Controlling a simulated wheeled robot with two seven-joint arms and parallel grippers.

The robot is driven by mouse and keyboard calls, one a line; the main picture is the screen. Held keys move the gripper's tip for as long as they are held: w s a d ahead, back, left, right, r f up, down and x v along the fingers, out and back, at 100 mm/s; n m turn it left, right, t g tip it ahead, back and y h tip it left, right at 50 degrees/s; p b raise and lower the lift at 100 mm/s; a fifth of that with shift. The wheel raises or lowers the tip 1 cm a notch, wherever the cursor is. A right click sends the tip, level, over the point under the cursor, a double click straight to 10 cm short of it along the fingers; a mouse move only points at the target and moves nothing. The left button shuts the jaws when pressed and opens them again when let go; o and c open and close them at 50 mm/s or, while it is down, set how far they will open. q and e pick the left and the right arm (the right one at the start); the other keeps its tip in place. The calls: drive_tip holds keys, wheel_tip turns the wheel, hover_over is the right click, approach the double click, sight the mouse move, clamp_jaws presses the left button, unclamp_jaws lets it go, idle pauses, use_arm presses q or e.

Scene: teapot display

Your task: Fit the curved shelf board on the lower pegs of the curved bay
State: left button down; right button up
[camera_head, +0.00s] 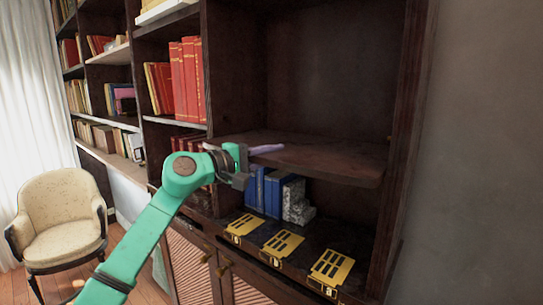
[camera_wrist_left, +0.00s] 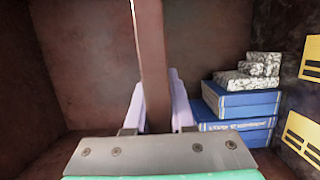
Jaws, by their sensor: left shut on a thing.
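The curved shelf board (camera_head: 335,158) is a dark brown wooden panel inside the curved bay (camera_head: 320,70), above the blue books. It looks roughly level and reaches close to the bay's right side. My left gripper (camera_head: 262,150) is shut on the board's front edge, towards its left end. In the left wrist view the board (camera_wrist_left: 152,60) shows edge-on between the two pale purple fingers of my left gripper (camera_wrist_left: 158,103). The lower pegs are hidden, so I cannot tell whether the board rests on them. My right gripper is out of view.
Blue books (camera_head: 270,190) and a grey speckled stepped block (camera_head: 297,205) stand below the board. Several yellow plates (camera_head: 283,243) lie along the ledge in front. Red books (camera_head: 186,80) fill shelves to the left. A cream chair (camera_head: 60,215) stands at far left. The bay above is empty.

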use_arm(q)
drive_tip(key=shift+w+d+r, duration=0.25)
drive_tip(key=shift+w+d, duration=0.9)
drive_tip(key=shift+w, duration=0.15)
drive_tip(key=c, duration=0.7)
unclamp_jaws()
drive_tip(key=shift+s, duration=0.15)
drive_tip(key=shift+f, duration=0.3)
drive_tip(key=shift+a, duration=0.1)
drive_tip(key=b+v, duration=0.3)
drive_tip(key=shift+s+a+f+b, duration=0.15)
drive_tip(key=shift+a+f+b, duration=0.15)
drive_tip(key=shift+a, duration=0.05)
drive_tip(key=b+v, duration=0.1)
drive_tip(key=v, duration=0.2)
drive_tip(key=b+v, duration=0.2)
drive_tip(key=v, duration=0.2)
drive_tip(key=r+b+v, duration=0.1)
drive_tip(key=b+v, duration=0.1)
drive_tip(key=v, duration=0.1)
drive_tip(key=shift+s+a, duration=0.25)
drive_tip(key=shift+s, duration=0.1)
